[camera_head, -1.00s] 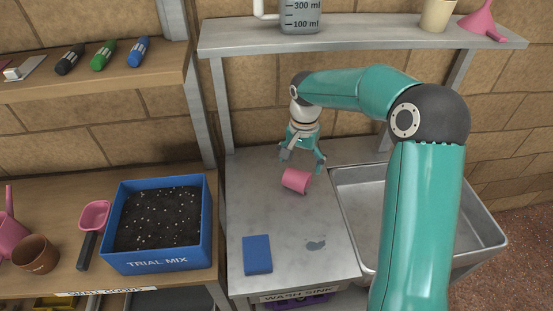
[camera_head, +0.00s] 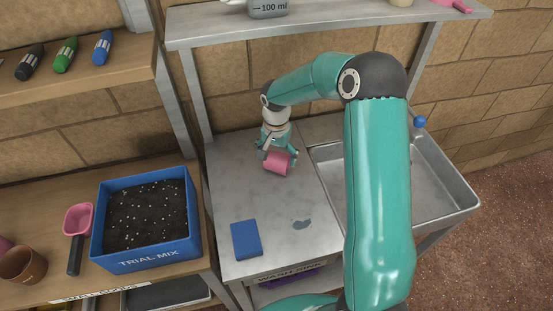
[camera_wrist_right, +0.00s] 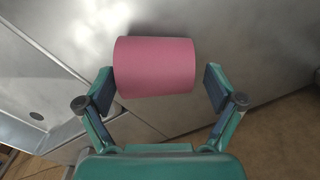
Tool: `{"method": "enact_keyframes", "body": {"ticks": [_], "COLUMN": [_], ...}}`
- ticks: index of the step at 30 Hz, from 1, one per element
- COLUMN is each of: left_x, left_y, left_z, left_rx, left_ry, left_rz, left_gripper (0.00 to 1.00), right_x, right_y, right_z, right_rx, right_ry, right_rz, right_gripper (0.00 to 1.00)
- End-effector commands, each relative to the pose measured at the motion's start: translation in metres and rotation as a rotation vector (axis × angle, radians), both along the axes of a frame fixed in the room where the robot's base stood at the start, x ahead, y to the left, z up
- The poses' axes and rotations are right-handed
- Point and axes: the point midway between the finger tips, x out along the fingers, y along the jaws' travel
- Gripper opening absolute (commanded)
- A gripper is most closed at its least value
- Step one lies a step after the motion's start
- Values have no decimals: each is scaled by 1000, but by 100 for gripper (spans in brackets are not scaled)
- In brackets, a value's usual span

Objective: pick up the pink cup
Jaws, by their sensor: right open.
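The pink cup (camera_head: 277,163) lies on its side on the metal counter beside the sink. My right gripper (camera_head: 278,157) is low over the counter at the cup, with its fingers around it in the head view. In the right wrist view the pink cup (camera_wrist_right: 154,68) lies across the space between the two open fingers of my right gripper (camera_wrist_right: 160,88). The left finger is very close to one end of the cup, and a small gap shows at the right finger. I cannot tell whether the left finger touches it. My left gripper is not in view.
The metal sink (camera_head: 440,185) is to the right. A blue box of soil (camera_head: 150,262) stands on the wooden bench at left. A shelf (camera_head: 330,28) runs above.

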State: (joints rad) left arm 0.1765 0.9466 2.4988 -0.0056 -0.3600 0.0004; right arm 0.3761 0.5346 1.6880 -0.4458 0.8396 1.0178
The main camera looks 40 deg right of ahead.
Motion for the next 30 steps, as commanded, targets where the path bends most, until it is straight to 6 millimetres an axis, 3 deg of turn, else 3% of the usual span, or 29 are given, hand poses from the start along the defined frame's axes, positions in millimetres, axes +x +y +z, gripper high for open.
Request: {"method": "enact_keyframes", "body": {"ticks": [3, 14, 25, 30], "left_x": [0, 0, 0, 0], "left_y": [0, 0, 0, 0], "left_z": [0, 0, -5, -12], "left_rx": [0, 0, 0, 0], "left_ry": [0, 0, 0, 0], "left_rz": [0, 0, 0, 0], "left_gripper": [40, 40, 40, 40], "right_x": [1, 1, 0, -2], "right_y": [1, 1, 2, 3], "right_z": [0, 1, 3, 15], "right_rx": [-1, 0, -1, -2], "right_ry": [0, -1, -2, -4], "right_rz": [2, 3, 3, 2], "right_gripper": [93, 33, 32, 32]}}
